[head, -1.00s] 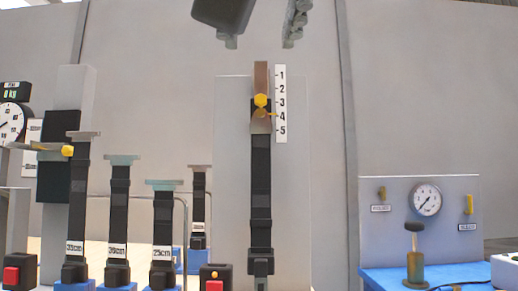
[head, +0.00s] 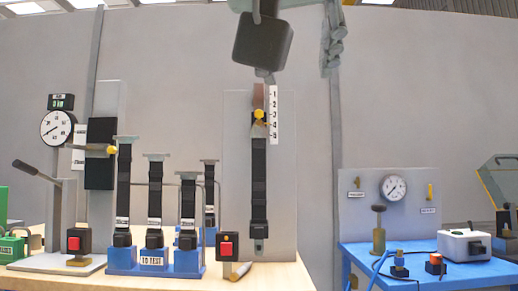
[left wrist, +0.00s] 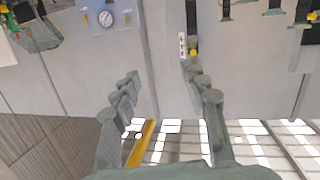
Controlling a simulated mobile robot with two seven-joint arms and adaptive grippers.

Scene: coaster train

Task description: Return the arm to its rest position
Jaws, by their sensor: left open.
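My left gripper (head: 298,72) is at the top middle of the head view, raised in front of the grey wall. Its two fingers are spread apart with nothing between them. In the left wrist view the same open gripper (left wrist: 161,80) shows its fingers apart and empty, with the wall and the roof windows behind. One fingertip overlaps the top of the tall test stand's plate in the head view, but the gripper looks clear of it. My right gripper is in neither view.
A tall grey stand (head: 285,200) holds a black strap (head: 258,180) beside a numbered scale (head: 273,115). Several strapped pieces stand in a blue rack (head: 188,262) on the wooden table (head: 270,278). A blue bench (head: 360,255) with a gauge panel (head: 362,208) is at right.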

